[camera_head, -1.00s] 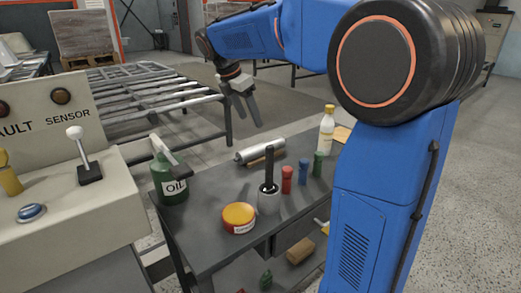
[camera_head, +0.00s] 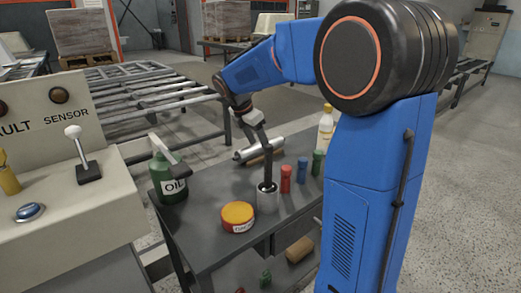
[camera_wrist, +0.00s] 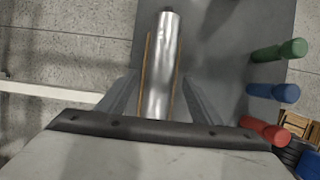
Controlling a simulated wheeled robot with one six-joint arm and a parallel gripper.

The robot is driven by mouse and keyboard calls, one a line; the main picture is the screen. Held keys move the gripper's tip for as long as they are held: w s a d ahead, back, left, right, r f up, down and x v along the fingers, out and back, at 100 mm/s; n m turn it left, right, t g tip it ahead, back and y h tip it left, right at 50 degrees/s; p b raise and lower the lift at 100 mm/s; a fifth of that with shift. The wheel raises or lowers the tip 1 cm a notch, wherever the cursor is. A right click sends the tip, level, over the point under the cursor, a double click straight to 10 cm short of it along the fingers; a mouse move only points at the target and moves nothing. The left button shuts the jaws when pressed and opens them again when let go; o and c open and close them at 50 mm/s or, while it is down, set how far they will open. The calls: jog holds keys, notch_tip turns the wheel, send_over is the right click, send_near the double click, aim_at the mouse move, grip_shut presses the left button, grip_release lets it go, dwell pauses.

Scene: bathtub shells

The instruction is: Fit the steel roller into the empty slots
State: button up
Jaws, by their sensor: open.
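The steel roller (camera_head: 284,144) lies on its side on the dark workbench (camera_head: 205,190), near the bench's back edge. In the wrist view the shiny roller (camera_wrist: 160,70) runs away from me between the two fingers. My gripper (camera_head: 262,137) is over the roller in the head view and hides part of it. In the wrist view my gripper (camera_wrist: 158,98) is open, with one finger on each side of the roller and gaps visible. A conveyor frame (camera_head: 165,98) with metal rollers stands behind the bench. I cannot make out which of its slots are empty.
Red (camera_head: 286,178), blue (camera_head: 303,170) and green (camera_head: 318,163) cylinders stand right of the roller. A cup (camera_head: 267,202), a yellow-red tin (camera_head: 238,216), a green oil can (camera_head: 168,183) and a bottle (camera_head: 326,128) also stand on the bench. A control panel (camera_head: 60,190) is at left.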

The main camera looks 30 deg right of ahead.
jog(key=shift+d+f, duration=0.25)
jog(key=shift+f, duration=0.3)
jog(key=c, duration=1.5)
